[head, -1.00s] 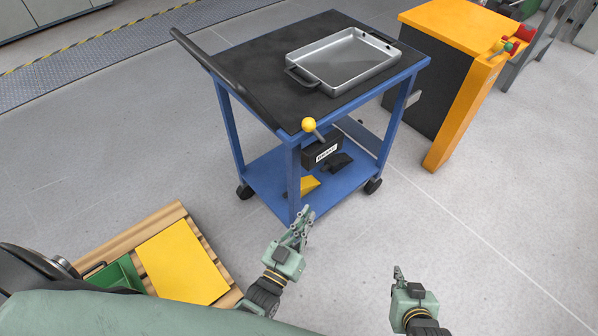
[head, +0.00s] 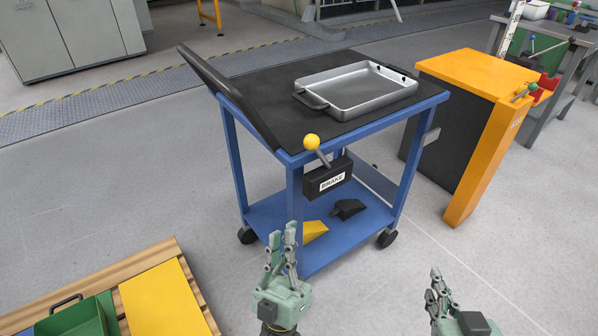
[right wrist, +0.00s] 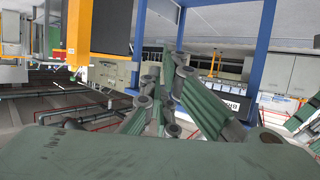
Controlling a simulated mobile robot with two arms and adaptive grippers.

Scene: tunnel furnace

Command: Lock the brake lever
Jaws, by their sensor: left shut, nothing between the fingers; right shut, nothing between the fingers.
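The brake lever (head: 317,151) has a yellow ball knob on a grey rod. It rises tilted from a black box labelled BRAKE (head: 328,180) below the near corner of the blue cart (head: 293,196). My left gripper (head: 284,232) is shut and empty, pointing up in front of the cart's near leg, apart from the lever in the picture. My right gripper (head: 436,280) is shut and empty, low and to the right of the cart. Its fingers fill the middle of the right wrist view (right wrist: 165,85), where the knob cannot be made out.
A metal tray (head: 357,101) lies on the cart's black top. A yellow wedge and a black wedge (head: 347,208) are on its lower shelf. An orange cabinet (head: 478,68) stands to the right. A pallet with a green crate (head: 66,317) is at lower left.

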